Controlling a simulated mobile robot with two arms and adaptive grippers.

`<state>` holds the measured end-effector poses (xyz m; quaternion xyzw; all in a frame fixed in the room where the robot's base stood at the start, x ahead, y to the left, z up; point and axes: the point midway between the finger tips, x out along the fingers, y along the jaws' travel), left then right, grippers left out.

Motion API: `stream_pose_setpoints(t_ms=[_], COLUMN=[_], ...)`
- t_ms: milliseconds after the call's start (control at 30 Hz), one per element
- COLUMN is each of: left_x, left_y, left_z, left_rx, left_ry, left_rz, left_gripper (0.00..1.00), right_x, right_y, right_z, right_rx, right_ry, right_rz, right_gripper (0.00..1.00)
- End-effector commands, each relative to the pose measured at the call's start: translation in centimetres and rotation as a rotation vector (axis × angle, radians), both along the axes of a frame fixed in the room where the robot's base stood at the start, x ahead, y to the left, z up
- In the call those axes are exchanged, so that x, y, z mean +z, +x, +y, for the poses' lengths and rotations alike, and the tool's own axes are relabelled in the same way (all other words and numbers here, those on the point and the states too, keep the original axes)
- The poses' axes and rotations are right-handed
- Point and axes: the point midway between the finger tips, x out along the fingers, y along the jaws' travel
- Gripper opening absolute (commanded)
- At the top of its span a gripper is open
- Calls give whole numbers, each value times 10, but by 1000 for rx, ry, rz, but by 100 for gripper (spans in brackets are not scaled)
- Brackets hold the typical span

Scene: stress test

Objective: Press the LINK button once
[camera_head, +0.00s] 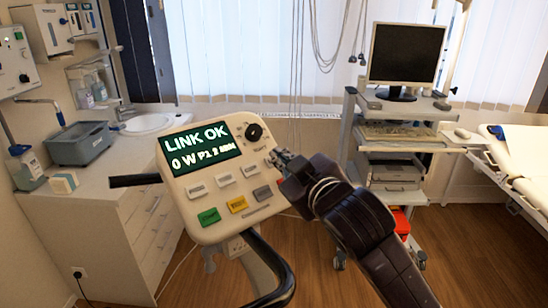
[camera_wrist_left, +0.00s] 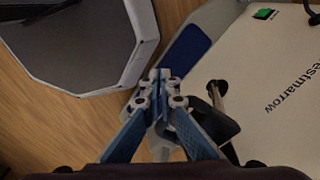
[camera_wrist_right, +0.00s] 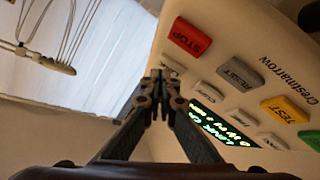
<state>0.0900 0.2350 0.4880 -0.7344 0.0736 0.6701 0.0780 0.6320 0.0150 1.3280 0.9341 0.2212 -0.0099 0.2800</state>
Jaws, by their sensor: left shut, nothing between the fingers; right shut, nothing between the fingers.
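A white console (camera_head: 210,232) stands in front of me. Its screen (camera_head: 201,147) reads "LINK OK" above a line beginning "0 W". Below are several pale buttons (camera_head: 224,179) with labels too small to read, so I cannot tell which is LINK. My right gripper (camera_head: 276,157) is shut and empty at the console's right side, covering part of the button rows. The right wrist view shows its shut tips (camera_wrist_right: 160,76) in front of the pale button (camera_wrist_right: 171,65) beside red STOP (camera_wrist_right: 189,36); contact is unclear. My left gripper (camera_wrist_left: 162,78) is shut and empty beside the console.
Grey RESET (camera_wrist_right: 240,73), yellow TEST (camera_wrist_right: 284,109) and a green button (camera_head: 209,217) form the lower row. A black knob (camera_head: 254,131) sits right of the screen. A black handlebar (camera_head: 273,272) curves below. A monitor cart (camera_head: 350,115) stands behind at right.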

Motion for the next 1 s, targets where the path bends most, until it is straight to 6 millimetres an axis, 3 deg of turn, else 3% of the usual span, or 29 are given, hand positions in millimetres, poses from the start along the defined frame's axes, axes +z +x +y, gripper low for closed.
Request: stream_pose_setpoints(t_ms=[100, 467, 1000], left_x=[9, 10, 54], left_y=[0, 0, 0], left_z=[0, 0, 0], left_rx=[0, 0, -1], left_ry=[0, -1, -1], left_rz=[0, 0, 0], left_gripper=[0, 0, 0], right_x=[8, 9, 47], right_y=[-3, -4, -26], right_z=[-3, -4, -22], right_rx=[0, 0, 0], right_ry=[1, 1, 1], right_rz=[-1, -2, -1], right_gripper=[0, 0, 0])
